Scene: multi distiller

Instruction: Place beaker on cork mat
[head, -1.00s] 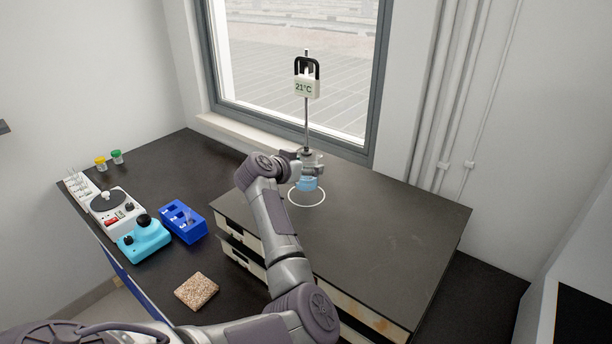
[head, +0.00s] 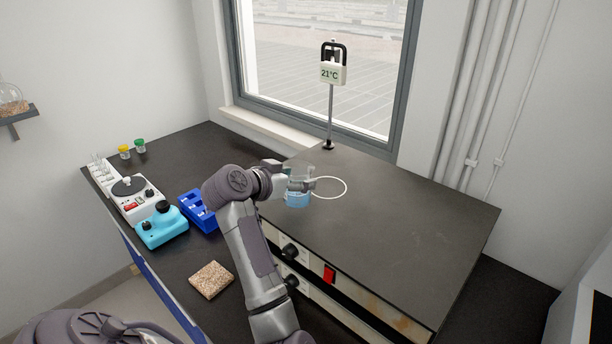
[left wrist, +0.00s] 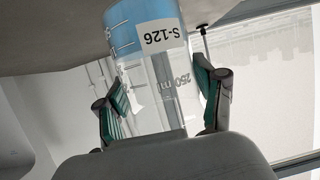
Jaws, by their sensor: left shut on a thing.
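The beaker (head: 298,199) is clear glass with blue liquid. It is at the left edge of the raised black platform, left of the white ring, in the head view. My left gripper (head: 299,185) is shut on it near its upper part. In the left wrist view the beaker (left wrist: 152,75), with a label reading S-126, sits between the two green-padded fingers of the gripper (left wrist: 160,100). I cannot tell whether its base touches the platform. The cork mat (head: 211,280) is a speckled brown square on the lower black bench. My right gripper is not in view.
The raised platform (head: 400,230) has knobs and a red switch on its front. A thermometer display (head: 333,73) reading 21°C stands behind on a rod. A blue rack (head: 197,212), a turquoise device (head: 161,227) and a white device (head: 133,199) stand left of my arm.

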